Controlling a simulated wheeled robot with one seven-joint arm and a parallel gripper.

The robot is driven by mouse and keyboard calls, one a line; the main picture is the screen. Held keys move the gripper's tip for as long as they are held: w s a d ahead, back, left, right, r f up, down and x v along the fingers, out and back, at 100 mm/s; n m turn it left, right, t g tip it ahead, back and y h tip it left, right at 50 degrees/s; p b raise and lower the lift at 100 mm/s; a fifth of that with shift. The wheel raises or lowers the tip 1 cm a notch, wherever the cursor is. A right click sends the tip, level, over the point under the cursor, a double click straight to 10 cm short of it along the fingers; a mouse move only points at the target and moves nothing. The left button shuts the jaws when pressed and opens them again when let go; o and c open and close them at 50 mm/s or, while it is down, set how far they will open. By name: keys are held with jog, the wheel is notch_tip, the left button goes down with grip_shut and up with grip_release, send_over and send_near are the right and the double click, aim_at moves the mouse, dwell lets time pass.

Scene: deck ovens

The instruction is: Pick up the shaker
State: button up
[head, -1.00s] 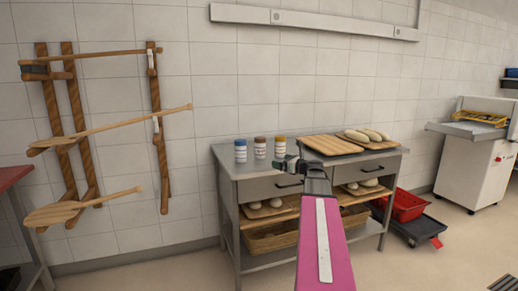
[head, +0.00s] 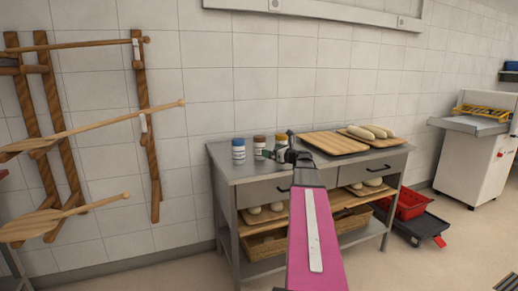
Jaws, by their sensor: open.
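Three shakers stand upright in a row on the left part of the metal worktable. One has a blue lid (head: 238,151), the middle one has a brown lid (head: 259,147), and one has a yellow-orange lid (head: 280,140). My gripper (head: 272,154) is open and empty. It appears over the table's front part, in front of the yellow-lidded shaker and just right of the brown-lidded one. It hides most of the yellow-lidded shaker's body. I cannot tell how far it is from the shakers in depth.
The metal worktable (head: 232,170) also bears wooden boards (head: 331,143) with pale loaves (head: 368,132) on the right. Dough pieces and a basket (head: 265,243) are on shelves below. Wooden peels (head: 90,129) hang on the left wall. A red crate (head: 410,205) is on the right.

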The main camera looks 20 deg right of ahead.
aim_at(260, 147)
jog(key=x, duration=0.3)
jog(key=shift+w, duration=0.25)
jog(key=shift+d+x, duration=0.1)
jog(key=shift+x, duration=1.2)
jog(key=shift+d+x, duration=0.15)
jog(key=shift+x, duration=1.15)
jog(key=shift+f, duration=0.2)
jog(key=c, duration=1.1)
